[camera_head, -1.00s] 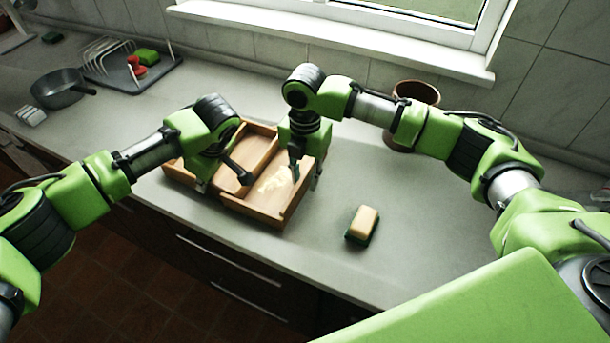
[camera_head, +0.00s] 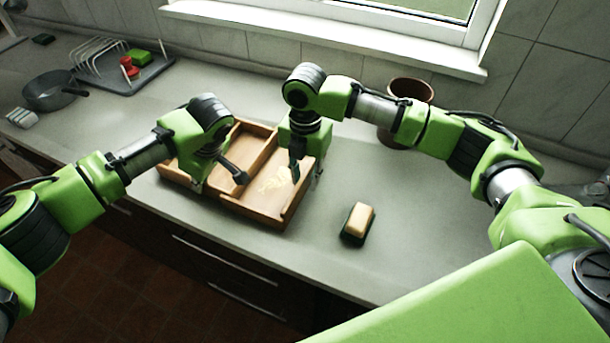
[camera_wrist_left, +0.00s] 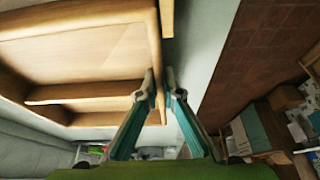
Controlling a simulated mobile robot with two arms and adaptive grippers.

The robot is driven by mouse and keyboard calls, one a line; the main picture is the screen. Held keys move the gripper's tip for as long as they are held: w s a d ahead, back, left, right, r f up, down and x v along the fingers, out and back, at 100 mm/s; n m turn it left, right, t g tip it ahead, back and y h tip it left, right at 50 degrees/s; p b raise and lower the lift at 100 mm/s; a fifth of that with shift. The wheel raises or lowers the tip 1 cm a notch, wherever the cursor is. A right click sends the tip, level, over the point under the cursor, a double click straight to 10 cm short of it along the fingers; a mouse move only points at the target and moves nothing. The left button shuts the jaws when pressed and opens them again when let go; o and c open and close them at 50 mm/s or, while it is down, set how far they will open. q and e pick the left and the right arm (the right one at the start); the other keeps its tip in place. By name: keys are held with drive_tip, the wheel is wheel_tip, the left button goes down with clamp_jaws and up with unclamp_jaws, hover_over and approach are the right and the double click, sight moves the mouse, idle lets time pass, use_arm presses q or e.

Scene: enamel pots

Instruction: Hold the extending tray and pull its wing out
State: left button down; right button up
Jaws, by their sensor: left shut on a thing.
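The wooden extending tray (camera_head: 240,128) lies on the counter in the middle of the head view, with a pale pattern (camera_head: 274,180) on the floor of its right section. My left gripper (camera_head: 218,180) is at the tray's front left side, shut on its wall. In the left wrist view its fingertips (camera_wrist_left: 161,78) lie on either side of the wooden wall (camera_wrist_left: 154,45). My right gripper (camera_head: 305,172) is over the wing's right wall (camera_head: 297,194), one finger inside and one outside. Whether it is closed on that wall I cannot tell.
A sponge (camera_head: 358,220) lies on the counter right of the tray. A brown pot (camera_head: 411,90) stands behind my right arm. A dish rack (camera_head: 120,72) and a dark pan (camera_head: 50,92) are at the back left. The counter's front edge is close to the tray.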

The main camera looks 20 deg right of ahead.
drive_tip(key=shift+r, duration=0.15)
use_arm(q)
drive_tip(key=shift+a, duration=0.1)
use_arm(e)
wheel_tip(320, 180, up, 12)
idle(0.3)
use_arm(q)
drive_tip(key=c, duration=2.3)
unclamp_jaws()
